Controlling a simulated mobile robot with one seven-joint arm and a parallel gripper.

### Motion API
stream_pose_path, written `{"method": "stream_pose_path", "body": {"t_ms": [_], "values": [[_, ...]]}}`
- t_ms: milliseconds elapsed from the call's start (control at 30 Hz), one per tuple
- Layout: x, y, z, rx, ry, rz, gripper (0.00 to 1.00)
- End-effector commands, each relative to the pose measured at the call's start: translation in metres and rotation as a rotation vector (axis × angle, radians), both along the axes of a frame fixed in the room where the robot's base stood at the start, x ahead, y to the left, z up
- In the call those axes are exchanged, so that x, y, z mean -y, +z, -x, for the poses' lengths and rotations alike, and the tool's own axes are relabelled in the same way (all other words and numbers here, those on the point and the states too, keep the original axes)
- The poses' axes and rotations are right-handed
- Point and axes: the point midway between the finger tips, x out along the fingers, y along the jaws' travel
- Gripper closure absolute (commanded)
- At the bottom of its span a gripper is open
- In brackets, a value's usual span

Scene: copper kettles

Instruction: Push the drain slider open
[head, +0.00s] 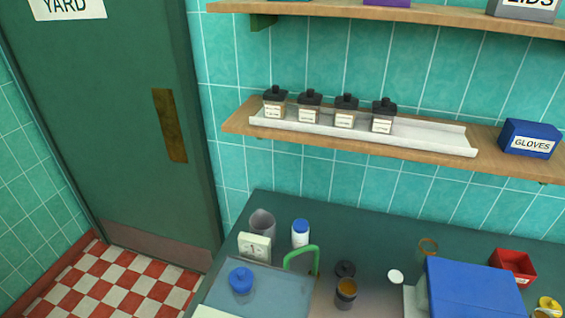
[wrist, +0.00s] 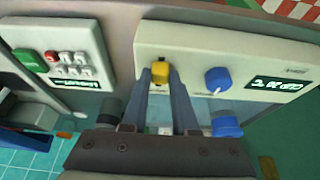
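The drain slider appears to be the yellow knob (wrist: 160,72) in a short dark slot on a pale control panel, at the upper middle of the wrist view. My gripper (wrist: 160,80) points at this panel. Its two fingers stand apart with a gap between them, and the yellow knob shows in line with that gap, between the fingertips. Whether the fingers touch the knob is not clear. I cannot make out the slider or my gripper in the head view.
The panel also has a blue dial (wrist: 216,80) right of the slider and a lit display (wrist: 272,83). Another button panel (wrist: 62,62) is at the left. In the head view, a blue box (head: 470,290), a red bin (head: 513,266) and several jars crowd the dark counter.

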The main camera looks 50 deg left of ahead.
Motion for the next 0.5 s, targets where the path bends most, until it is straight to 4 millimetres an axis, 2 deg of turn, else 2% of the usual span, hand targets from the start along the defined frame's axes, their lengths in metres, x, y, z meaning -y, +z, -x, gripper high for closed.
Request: {"method": "stream_pose_path", "body": {"t_ms": [33,67,500], "values": [[0.0001,0.0000,0.0002,0.000,0.000,0.000,0.95],[0.0002,0.0000,0.0001,0.000,0.000,0.000,1.00],[0.0003,0.0000,0.0002,-0.001,0.000,0.001,1.00]]}}
